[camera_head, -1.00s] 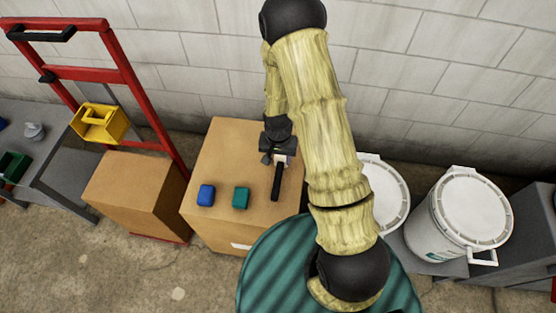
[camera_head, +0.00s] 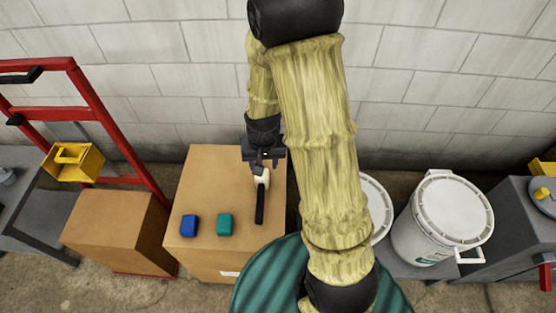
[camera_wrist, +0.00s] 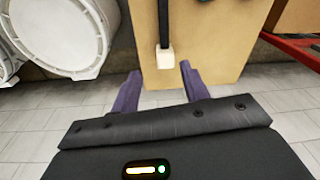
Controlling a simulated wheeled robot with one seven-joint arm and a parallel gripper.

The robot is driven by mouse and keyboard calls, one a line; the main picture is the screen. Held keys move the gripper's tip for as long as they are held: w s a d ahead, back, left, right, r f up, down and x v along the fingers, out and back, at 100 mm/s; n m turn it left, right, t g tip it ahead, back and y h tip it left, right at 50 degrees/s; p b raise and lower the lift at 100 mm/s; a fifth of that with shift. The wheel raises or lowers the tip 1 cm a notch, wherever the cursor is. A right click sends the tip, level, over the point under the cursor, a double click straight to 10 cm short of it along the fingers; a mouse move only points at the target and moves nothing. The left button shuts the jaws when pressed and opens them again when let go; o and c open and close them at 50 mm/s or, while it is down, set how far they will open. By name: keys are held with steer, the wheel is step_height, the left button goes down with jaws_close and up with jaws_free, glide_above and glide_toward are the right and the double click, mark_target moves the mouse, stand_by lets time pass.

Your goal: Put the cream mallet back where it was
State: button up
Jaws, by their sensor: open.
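The cream mallet has a cream head (camera_head: 261,180) and a black handle (camera_head: 260,208). It lies on top of a cardboard box (camera_head: 195,170), with its handle toward the front edge. In the wrist view the cream head (camera_wrist: 165,58) shows just beyond my fingertips, with the dark handle (camera_wrist: 163,22) running away from it. My gripper (camera_head: 262,160) is open above the back part of the box, by the head end. In the wrist view its two purple fingers (camera_wrist: 158,82) stand apart with nothing between them, and the head is ahead of the gap.
A blue block (camera_head: 189,225) and a teal block (camera_head: 225,224) sit left of the mallet on the same box. A lower box (camera_head: 115,225) and a red hand truck (camera_head: 105,115) stand left. White buckets (camera_head: 445,215) stand right. A block wall is behind.

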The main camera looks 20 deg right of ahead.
steer(key=s+d+r+n+t, duration=0.1)
steer(key=s+r+n, duration=0.1)
steer(key=s+r, duration=0.6)
step_height(320, 180, up, 3)
steer(key=shift+s+d+r+n, duration=0.1)
steer(key=shift+s+d+n, duration=0.1)
steer(key=shift+d+n, duration=0.1)
step_height(320, 180, up, 6)
steer(key=p, duration=0.5)
steer(key=shift+p, duration=0.35)
